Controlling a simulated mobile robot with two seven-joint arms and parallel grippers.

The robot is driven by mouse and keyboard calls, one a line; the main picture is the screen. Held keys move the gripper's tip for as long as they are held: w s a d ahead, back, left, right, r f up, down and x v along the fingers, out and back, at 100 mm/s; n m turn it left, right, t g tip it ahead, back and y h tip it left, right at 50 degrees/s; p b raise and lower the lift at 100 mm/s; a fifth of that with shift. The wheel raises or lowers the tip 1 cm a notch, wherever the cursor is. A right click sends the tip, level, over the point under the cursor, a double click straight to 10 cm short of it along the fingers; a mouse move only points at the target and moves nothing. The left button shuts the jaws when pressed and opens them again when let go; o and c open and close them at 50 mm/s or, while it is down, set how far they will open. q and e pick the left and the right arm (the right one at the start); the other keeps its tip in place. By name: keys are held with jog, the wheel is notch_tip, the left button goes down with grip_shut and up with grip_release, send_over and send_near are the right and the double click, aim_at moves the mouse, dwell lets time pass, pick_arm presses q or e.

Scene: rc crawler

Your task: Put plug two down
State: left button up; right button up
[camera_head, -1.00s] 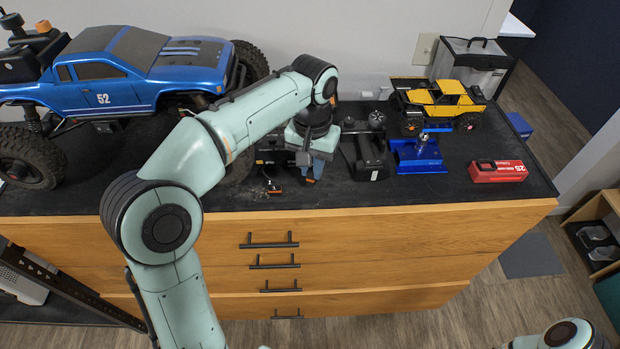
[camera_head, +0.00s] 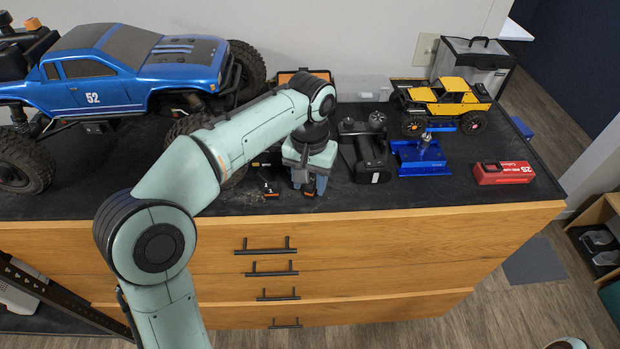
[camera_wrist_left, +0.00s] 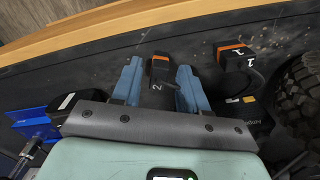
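Plug two (camera_wrist_left: 160,70) is a black plug with an orange end and a white "2". In the left wrist view it is on the dark bench top (camera_wrist_left: 95,72), between my left gripper's blue fingers (camera_wrist_left: 160,86). A gap shows on each side of it, so the fingers are open and apart from it. In the head view my left gripper (camera_head: 309,187) points down at the bench near its front edge and mostly hides plug two. Plug one (camera_wrist_left: 236,58), orange-ended and marked "1", lies beside it; it also shows in the head view (camera_head: 270,191).
A blue crawler (camera_head: 130,65) stands at the left, its tyre (camera_wrist_left: 302,85) near the plugs. A black charger-like device (camera_head: 366,155), a blue stand (camera_head: 423,160), a yellow crawler (camera_head: 447,98) and a red battery (camera_head: 503,173) stand to the right.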

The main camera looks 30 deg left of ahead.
pick_arm(q)
jog(key=shift+r, duration=0.1)
notch_tip(320, 180, up, 12)
jog(key=p, duration=0.3)
jog(key=shift+p, duration=0.35)
pick_arm(e)
jog(key=w+r, duration=0.4)
jog(key=shift+w+r+t, duration=0.25)
jog(key=shift+r+t, duration=0.05)
jog(key=shift+r, duration=0.1)
pick_arm(q)
jog(key=shift+r, duration=0.1)
pick_arm(e)
jog(key=shift+s, duration=0.1)
